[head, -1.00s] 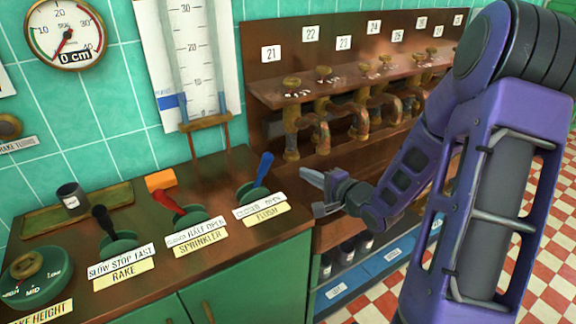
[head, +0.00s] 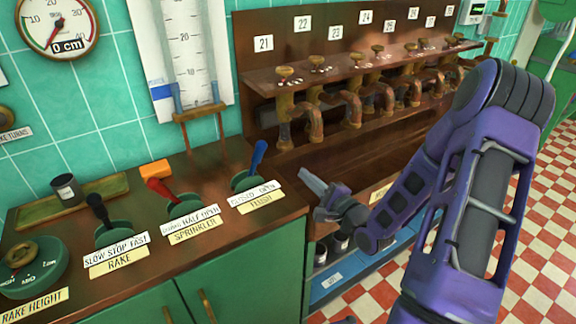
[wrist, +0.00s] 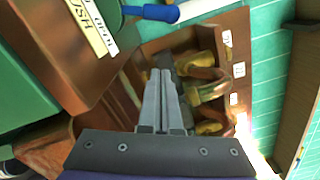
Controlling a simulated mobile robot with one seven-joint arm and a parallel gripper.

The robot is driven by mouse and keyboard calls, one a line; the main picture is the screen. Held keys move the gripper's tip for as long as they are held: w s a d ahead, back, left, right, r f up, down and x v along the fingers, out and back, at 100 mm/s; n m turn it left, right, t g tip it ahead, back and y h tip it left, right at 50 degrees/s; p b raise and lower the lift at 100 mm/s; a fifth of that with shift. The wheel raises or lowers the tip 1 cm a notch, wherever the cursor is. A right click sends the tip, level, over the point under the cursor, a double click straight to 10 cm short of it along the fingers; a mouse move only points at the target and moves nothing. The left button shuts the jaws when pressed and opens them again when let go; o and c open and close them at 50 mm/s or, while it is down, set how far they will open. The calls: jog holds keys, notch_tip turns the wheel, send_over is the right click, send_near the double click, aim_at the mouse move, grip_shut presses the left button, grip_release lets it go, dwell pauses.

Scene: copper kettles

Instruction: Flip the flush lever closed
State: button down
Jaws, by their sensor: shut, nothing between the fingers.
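The flush lever (head: 258,160) has a blue handle on a round green base. In the head view it stands tilted up and to the right, toward the OPEN side of its CLOSED–OPEN label (head: 255,193). Below that is the yellow FLUSH label (head: 262,202). The blue handle (wrist: 158,13) also shows at the top of the wrist view, lying sideways. My gripper (head: 310,180) is to the right of the lever, apart from it, near the counter's right edge. Its fingers (wrist: 159,75) are together and empty.
Left of the flush lever stand the red sprinkler lever (head: 160,188) and the black rake lever (head: 98,208). A wooden rack of pipes and valves (head: 345,70) stands behind my arm. An orange block (head: 154,168) lies at the back of the counter.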

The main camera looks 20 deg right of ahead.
aim_at(255, 162)
jog(key=w+a, duration=0.2)
jog(key=w+a+r, duration=0.1)
jog(key=w+a, duration=0.1)
jog(key=w, duration=0.1)
jog(key=w+a, duration=0.2)
jog(key=w, duration=0.1)
jog(key=shift+w+r, duration=0.25)
jog(key=shift+a+r, duration=0.2)
jog(key=shift+a, duration=0.3)
jog(key=shift+s+a+r+n, duration=0.15)
jog(key=shift+a+r+n, duration=0.05)
jog(key=shift+n, duration=0.1)
